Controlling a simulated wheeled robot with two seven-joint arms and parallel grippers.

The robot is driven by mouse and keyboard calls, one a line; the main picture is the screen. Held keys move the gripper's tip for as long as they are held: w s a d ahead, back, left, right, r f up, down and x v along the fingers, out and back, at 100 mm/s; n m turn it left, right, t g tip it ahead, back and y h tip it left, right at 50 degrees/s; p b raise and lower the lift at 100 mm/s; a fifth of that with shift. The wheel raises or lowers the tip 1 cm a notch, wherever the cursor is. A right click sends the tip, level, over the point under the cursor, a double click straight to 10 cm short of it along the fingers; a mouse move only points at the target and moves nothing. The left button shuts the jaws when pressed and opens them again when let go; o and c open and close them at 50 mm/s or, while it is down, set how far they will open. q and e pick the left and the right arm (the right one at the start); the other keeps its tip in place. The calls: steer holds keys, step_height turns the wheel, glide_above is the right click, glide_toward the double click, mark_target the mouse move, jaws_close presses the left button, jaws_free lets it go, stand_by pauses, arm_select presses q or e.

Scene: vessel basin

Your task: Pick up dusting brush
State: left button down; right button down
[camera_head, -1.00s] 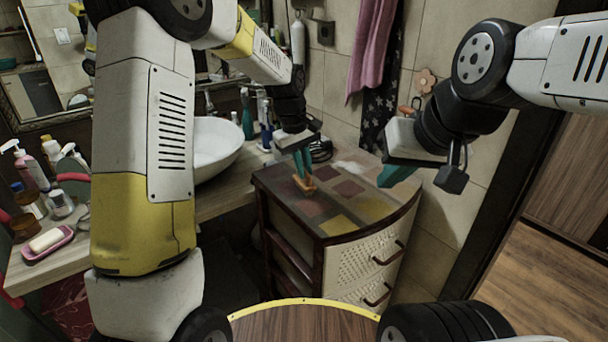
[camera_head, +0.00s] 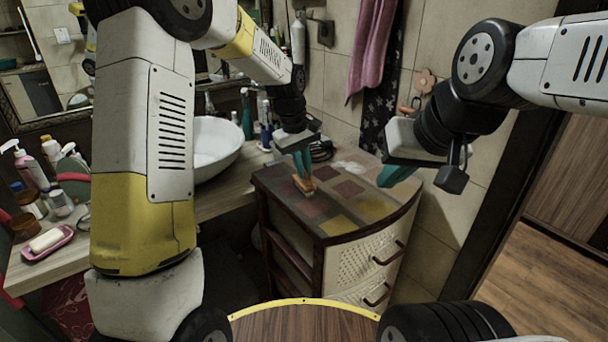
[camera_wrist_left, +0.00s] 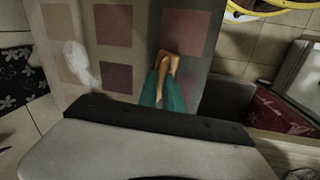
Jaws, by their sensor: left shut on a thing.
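The dusting brush (camera_head: 304,185) is a small orange-brown piece with a pale lower edge, over the patchwork top of the corner cabinet. My left gripper (camera_head: 303,167) has its teal fingers pointing down and shut on the brush. In the left wrist view the brush (camera_wrist_left: 167,69) shows between and beyond the teal fingertips (camera_wrist_left: 162,88), over the cabinet top. I cannot tell whether it touches the surface.
The cabinet top (camera_head: 345,208) is mostly clear, with a whitish patch at the back. A white basin (camera_head: 215,150) and bottles stand on the counter to the left. A soap dish (camera_head: 47,243) is at the far left. A pink towel (camera_head: 371,45) hangs behind.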

stand_by(0.5)
arm_select(q)
steer(key=shift+r, duration=0.5)
steer(key=r, duration=0.2)
steer(key=shift+s+r, duration=0.2)
steer(key=shift+r, duration=0.2)
steer(key=s+r, duration=0.1)
steer(key=s, duration=1.4)
steer(key=shift+s, duration=0.3)
steer(key=shift+a+r, duration=0.1)
steer(key=shift+a, duration=0.05)
